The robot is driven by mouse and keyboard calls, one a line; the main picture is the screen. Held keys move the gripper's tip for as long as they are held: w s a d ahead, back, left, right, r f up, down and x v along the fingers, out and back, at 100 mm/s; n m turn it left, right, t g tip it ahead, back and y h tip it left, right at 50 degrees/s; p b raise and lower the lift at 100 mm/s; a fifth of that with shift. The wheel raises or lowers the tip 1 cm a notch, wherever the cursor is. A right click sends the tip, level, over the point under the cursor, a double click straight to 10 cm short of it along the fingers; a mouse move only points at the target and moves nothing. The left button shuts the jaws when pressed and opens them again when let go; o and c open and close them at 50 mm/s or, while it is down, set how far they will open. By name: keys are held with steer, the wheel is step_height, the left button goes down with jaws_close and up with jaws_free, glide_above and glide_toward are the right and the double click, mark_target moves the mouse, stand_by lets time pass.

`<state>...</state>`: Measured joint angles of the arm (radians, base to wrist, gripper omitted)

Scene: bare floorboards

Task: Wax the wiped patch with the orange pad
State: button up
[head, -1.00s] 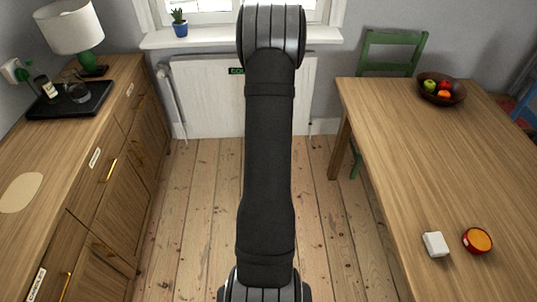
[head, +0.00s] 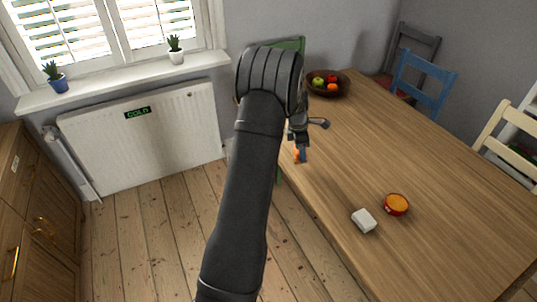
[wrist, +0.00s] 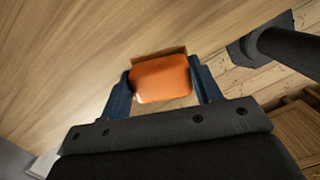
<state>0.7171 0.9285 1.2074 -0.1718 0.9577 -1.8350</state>
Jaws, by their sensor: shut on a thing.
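My gripper (head: 300,152) is at the left edge of the wooden table (head: 410,165) in the head view, pointing down. In the wrist view my gripper (wrist: 163,88) has its two blue fingers on either side of the orange pad (wrist: 160,80), which has a thin wooden-looking edge. A bit of orange pad (head: 296,155) also shows beside the fingers in the head view. A round red tin (head: 397,205) with an orange top stands on the table. No wiped patch can be made out now.
A white block (head: 364,220) lies next to the tin. A fruit bowl (head: 328,85) stands at the table's far end. Chairs, including a blue one (head: 425,80), stand behind the table. A radiator (head: 145,135) with a "COLD" sign is under the window. Much of the tabletop is clear.

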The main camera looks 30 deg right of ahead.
steer(key=s+d+r+n, duration=0.2)
steer(key=s+d+n, duration=0.2)
steer(key=s+d, duration=0.7)
steer(key=shift+t, duration=0.3)
steer(key=shift+w+d+f, duration=0.3)
steer(key=shift+w+f, duration=0.05)
steer(key=shift+f, duration=0.7)
steer(key=shift+w+d+f, duration=0.3)
steer(key=shift+w+f, duration=0.1)
steer(key=shift+f, duration=0.65)
steer(key=shift+w+d+f, duration=0.3)
steer(key=shift+w+f, duration=0.05)
steer(key=shift+f, duration=0.7)
steer(key=shift+s+f, duration=0.65)
steer(key=shift+f, duration=0.15)
steer(key=shift+c, duration=0.3)
steer(key=shift+s, duration=4.85)
steer(key=shift+s+d, duration=0.2)
steer(key=shift+d, duration=0.75)
steer(key=shift+w+d, duration=0.2)
steer(key=shift+w, duration=5.35)
steer(key=shift+w+d, duration=0.15)
steer(key=shift+w, duration=0.05)
steer(key=shift+d, duration=0.75)
steer(key=shift+s+d, duration=0.2)
steer(key=shift+s, duration=5.35)
steer(key=shift+s+r, duration=0.1)
steer(key=shift+s, duration=0.1)
step_height(320, 180, up, 8)
